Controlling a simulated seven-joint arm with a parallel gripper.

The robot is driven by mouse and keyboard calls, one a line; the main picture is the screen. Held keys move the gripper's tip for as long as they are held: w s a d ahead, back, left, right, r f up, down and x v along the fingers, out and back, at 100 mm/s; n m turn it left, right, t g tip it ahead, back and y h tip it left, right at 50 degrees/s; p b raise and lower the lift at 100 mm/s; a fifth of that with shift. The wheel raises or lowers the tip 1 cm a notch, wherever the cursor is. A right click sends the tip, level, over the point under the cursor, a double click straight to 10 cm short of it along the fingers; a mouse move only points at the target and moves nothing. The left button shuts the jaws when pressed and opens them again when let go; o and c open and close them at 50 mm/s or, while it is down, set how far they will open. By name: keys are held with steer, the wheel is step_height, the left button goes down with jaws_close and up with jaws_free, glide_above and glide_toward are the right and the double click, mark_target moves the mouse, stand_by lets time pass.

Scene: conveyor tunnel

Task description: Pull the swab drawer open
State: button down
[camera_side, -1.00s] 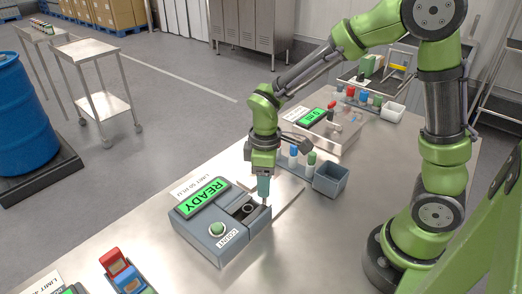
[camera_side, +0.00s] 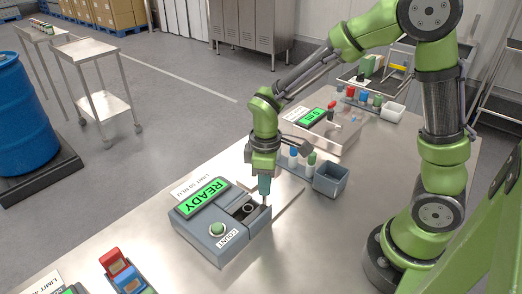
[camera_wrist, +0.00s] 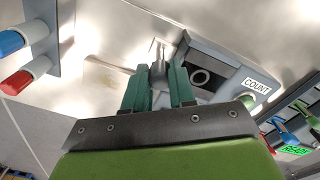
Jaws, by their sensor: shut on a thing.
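The swab drawer (camera_side: 246,209), with a dark round well, is set in the grey counting device (camera_side: 215,228), whose green screen reads READY. The drawer also shows in the wrist view (camera_wrist: 203,76), next to the COUNT label. My gripper (camera_side: 264,197) points down at the drawer's right end in the side view. In the wrist view its green fingers (camera_wrist: 158,72) are shut on a small metal handle (camera_wrist: 158,52) at the drawer's end. The fingers hide part of the handle, and how far out the drawer stands is hard to tell.
A grey open bin (camera_side: 331,179) and a rack of capped vials (camera_side: 300,163) stand behind and right of my gripper. A second device with a green screen (camera_side: 312,116) lies farther back. Red and blue parts (camera_side: 122,272) sit at the front left.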

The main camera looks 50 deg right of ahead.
steer(key=d, duration=0.8)
steer(key=shift+d, duration=0.15)
steer(key=c, duration=0.9)
jaws_free()
steer(key=shift+r, duration=0.1)
step_height(320, 180, up, 17)
steer(key=shift+f, duration=0.1)
